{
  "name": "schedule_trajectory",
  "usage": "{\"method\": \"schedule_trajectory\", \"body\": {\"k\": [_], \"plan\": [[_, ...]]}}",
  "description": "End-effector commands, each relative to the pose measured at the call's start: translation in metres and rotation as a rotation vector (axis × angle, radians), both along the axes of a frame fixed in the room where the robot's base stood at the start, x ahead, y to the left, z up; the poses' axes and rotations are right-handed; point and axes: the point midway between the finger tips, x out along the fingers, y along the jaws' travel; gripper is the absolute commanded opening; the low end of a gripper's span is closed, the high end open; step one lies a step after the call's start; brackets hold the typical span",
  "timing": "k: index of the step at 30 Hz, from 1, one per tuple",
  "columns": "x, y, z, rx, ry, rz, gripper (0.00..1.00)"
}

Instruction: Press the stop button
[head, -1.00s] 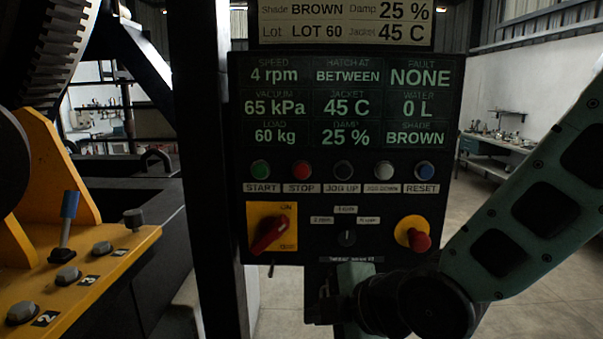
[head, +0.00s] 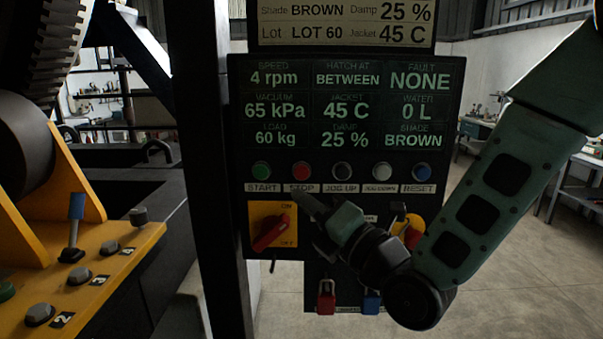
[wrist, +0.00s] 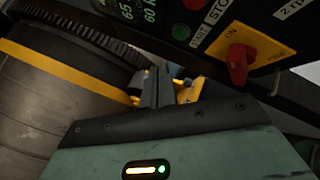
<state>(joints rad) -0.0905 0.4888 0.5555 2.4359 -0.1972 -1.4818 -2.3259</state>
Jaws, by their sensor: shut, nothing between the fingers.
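The red stop button (head: 302,169) sits on the dark control panel (head: 235,120), above a STOP label and right of the green start button (head: 261,170). In the wrist view the stop button is a red disc (wrist: 194,5) at the top edge, beside the green one (wrist: 181,32). My gripper (head: 300,202) is shut and empty. In the head view its tip shows just below the STOP label. I cannot tell whether it touches the panel. In the wrist view the fingers (wrist: 158,86) point away from me, below and left of the buttons.
A red rotary switch (head: 271,232) on a yellow plate sits left of my gripper. A red knob (head: 411,234) is partly hidden by my arm. Red (head: 326,300) and blue (head: 371,302) padlocks hang below. A yellow lever console (head: 110,255) stands at left.

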Motion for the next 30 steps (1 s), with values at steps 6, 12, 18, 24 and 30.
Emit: {"method": "schedule_trajectory", "body": {"k": [6,12,18,24,30], "plan": [[0.014,0.0,0.002,0.0,0.003,-0.001,0.0],[0.041,-0.002,0.003,0.001,0.003,-0.003,0.0],[0.067,-0.002,-0.002,0.0,-0.001,-0.002,0.0],[0.083,-0.003,-0.002,-0.001,0.001,0.0,0.0],[0.088,-0.003,0.0,0.0,0.002,0.001,0.0]]}}
